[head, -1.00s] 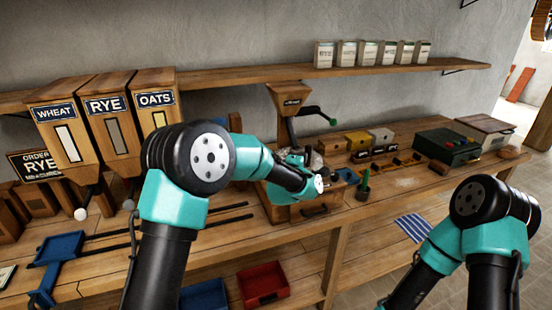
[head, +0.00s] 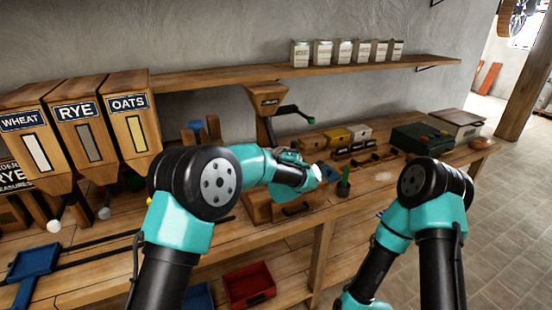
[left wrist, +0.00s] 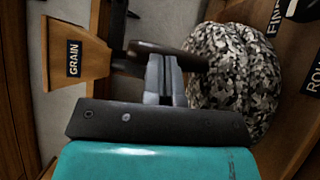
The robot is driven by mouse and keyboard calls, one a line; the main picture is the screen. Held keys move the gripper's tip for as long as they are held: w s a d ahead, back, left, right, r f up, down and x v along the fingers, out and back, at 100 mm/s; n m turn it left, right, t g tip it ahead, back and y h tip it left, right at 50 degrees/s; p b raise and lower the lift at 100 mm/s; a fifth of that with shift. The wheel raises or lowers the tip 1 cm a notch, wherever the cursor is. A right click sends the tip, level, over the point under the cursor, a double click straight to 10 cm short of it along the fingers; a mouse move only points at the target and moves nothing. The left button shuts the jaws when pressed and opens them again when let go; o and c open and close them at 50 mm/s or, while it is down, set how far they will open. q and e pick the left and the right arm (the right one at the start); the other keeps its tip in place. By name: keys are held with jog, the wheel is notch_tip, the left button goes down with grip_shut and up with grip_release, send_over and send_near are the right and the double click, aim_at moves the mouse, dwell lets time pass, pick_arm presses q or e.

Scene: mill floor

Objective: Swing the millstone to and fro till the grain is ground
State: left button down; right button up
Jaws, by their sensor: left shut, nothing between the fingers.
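The millstone (left wrist: 232,80) is a round, grey-and-white speckled stone at the right of the left wrist view. In the head view my left arm hides most of it. A dark rounded bar (left wrist: 185,55), perhaps its handle, reaches from the stone's side across my left fingertips; I cannot tell whether they touch. My left gripper (left wrist: 164,72) is shut and empty, beside the stone. The grain hopper (head: 267,97), a tapered wooden box, stands above the mill; its GRAIN label (left wrist: 73,58) shows in the left wrist view. My right gripper is out of sight below the frame.
A green-tipped dark arm (head: 296,112) sticks out right of the hopper. The WHEAT, RYE and OATS bins (head: 82,128) stand at left. Small boxes (head: 335,136) and a dark green case (head: 421,137) sit right along the bench. A red tray (head: 249,286) lies below.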

pick_arm(q)
jog(key=shift+s+a, duration=0.1)
dwell(0.5)
jog(key=shift+s+a, duration=0.15)
jog(key=shift+s, duration=0.05)
jog(key=d+v, duration=0.1)
jog(key=v, duration=1.1)
jog(key=shift+s+d, duration=0.35)
jog(key=shift+s, duration=0.05)
jog(key=shift+f, duration=0.1)
